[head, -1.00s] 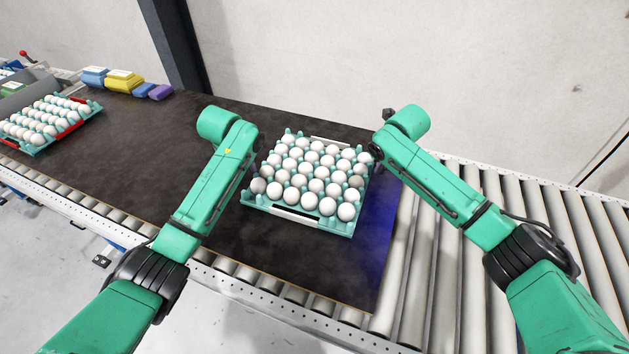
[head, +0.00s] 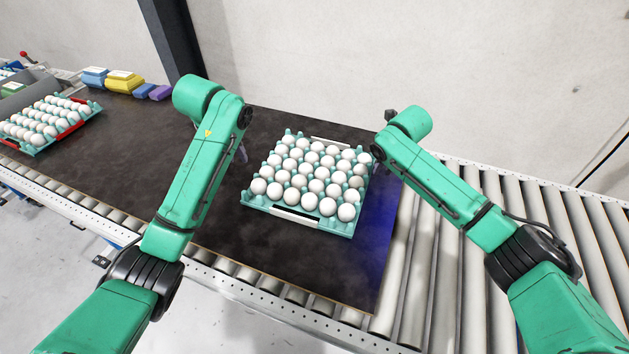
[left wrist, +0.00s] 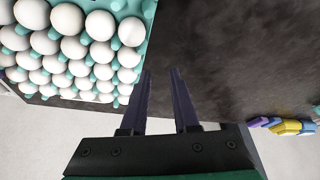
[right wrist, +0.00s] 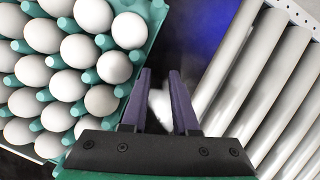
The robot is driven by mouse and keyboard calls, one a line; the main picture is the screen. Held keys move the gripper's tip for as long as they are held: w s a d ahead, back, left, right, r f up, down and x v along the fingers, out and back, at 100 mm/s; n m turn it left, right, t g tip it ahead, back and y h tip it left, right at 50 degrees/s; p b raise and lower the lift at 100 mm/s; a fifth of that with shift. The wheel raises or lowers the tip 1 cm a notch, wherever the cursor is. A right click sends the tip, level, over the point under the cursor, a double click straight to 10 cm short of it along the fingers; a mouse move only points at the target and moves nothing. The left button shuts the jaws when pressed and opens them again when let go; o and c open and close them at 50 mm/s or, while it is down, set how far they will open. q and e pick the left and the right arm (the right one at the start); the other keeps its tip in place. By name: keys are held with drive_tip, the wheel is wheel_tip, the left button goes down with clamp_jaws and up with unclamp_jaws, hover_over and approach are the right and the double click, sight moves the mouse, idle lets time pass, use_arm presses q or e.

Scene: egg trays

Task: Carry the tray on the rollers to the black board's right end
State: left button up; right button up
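The teal tray (head: 352,226) full of white eggs lies flat on the black board (head: 300,273) near its right end, not on the rollers. Its rim also shows in the left wrist view (left wrist: 139,53) and right wrist view (right wrist: 152,22). My left gripper (left wrist: 161,72) is open and empty, left of the tray with a gap between; its tips (head: 241,155) partly show in the head view. My right gripper (right wrist: 160,74) is open close beside the tray's right edge, with no tray rim between its fingers.
Another egg tray (head: 34,149) with red parts lies at the board's far left. Yellow (head: 124,83) and blue (head: 95,77) packs and small purple ones (head: 160,92) sit along the back edge. Rollers (head: 470,270) run right of the board. The middle of the board is clear.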

drive_tip(key=shift+r, duration=0.15)
use_arm(q)
drive_tip(key=v, duration=0.3)
drive_tip(key=shift+r, duration=0.15)
use_arm(e)
drive_tip(key=v, duration=1.1)
drive_tip(key=shift+s+r, duration=0.25)
drive_tip(key=shift+r, duration=0.05)
